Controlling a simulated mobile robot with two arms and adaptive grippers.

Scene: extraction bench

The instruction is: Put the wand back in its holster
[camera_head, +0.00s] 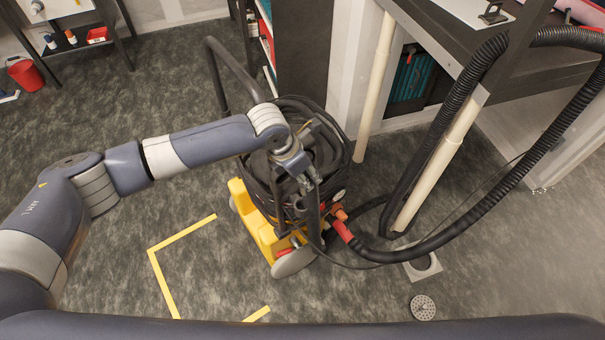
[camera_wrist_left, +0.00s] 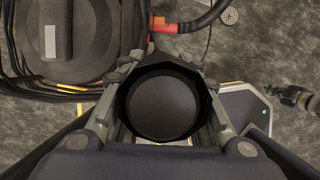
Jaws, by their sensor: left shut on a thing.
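My left gripper (camera_head: 308,183) is over the front of the black and yellow extraction machine (camera_head: 262,222). It is shut on the wand, a dark tube (camera_head: 313,218) that hangs roughly upright below the fingers. In the left wrist view the wand's round dark end (camera_wrist_left: 165,105) sits between the two fingers. I cannot make out the holster clearly among the dark parts of the machine. What seems to be my right gripper (camera_wrist_left: 300,97) shows small at the right edge of the left wrist view. Its jaws are unclear.
A black ribbed hose (camera_head: 470,240) loops from the machine to the bench (camera_head: 560,65) at the right. A red connector (camera_head: 342,231) joins it low on the machine. Yellow floor tape (camera_head: 160,275) and a loose round drain cover (camera_head: 423,307) lie on open floor.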

